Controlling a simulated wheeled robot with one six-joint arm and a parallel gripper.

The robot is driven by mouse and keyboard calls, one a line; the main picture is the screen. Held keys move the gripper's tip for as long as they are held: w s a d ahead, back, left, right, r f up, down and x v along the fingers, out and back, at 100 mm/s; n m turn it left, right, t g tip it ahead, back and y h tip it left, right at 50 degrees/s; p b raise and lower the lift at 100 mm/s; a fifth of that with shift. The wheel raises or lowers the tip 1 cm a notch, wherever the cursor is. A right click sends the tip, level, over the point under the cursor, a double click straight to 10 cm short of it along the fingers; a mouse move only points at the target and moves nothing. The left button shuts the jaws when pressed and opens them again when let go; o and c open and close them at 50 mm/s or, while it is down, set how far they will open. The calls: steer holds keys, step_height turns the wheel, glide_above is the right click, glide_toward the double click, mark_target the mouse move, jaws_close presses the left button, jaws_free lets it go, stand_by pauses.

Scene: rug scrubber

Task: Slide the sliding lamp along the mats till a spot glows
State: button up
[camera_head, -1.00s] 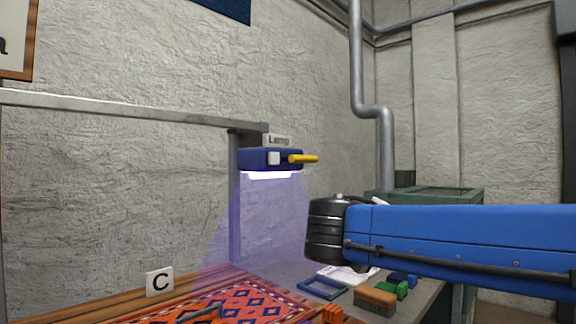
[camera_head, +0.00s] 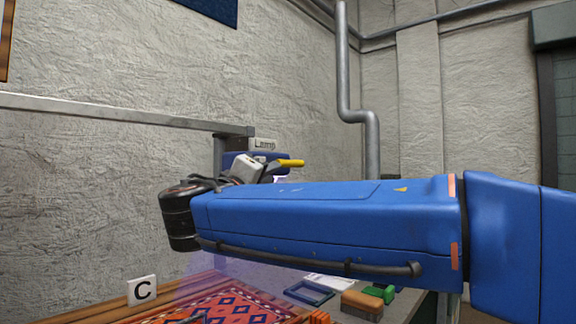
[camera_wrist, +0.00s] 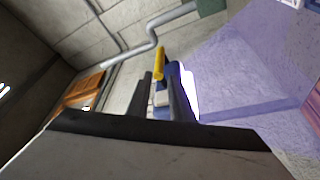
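The blue sliding lamp (camera_head: 232,158) hangs at the right end of its metal rail (camera_head: 120,111), under a "Lamp" label (camera_head: 263,145). Its yellow handle (camera_head: 290,163) sticks out to the right, and its violet light falls toward the patterned mat (camera_head: 237,305). I see no glowing spot on the visible part of the mat. My gripper (camera_wrist: 162,75) is open at the lamp. In the wrist view, its two dark fingers stand apart with the yellow handle (camera_wrist: 159,62) and the lamp's white block (camera_wrist: 161,98) showing between them. Whether a finger touches the handle is unclear.
A sign with "C" (camera_head: 142,291) stands at the mat's back edge. A blue frame (camera_head: 309,292), a brush (camera_head: 362,305) and a green block (camera_head: 379,291) lie on the bench to the right. My blue forearm hides part of the lamp and bench. A grey pipe (camera_head: 345,80) runs down the wall.

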mark_target(286, 165)
steer(key=x, duration=1.2)
steer(key=shift+w+d, duration=0.15)
steer(key=shift+w, duration=0.2)
jaws_close()
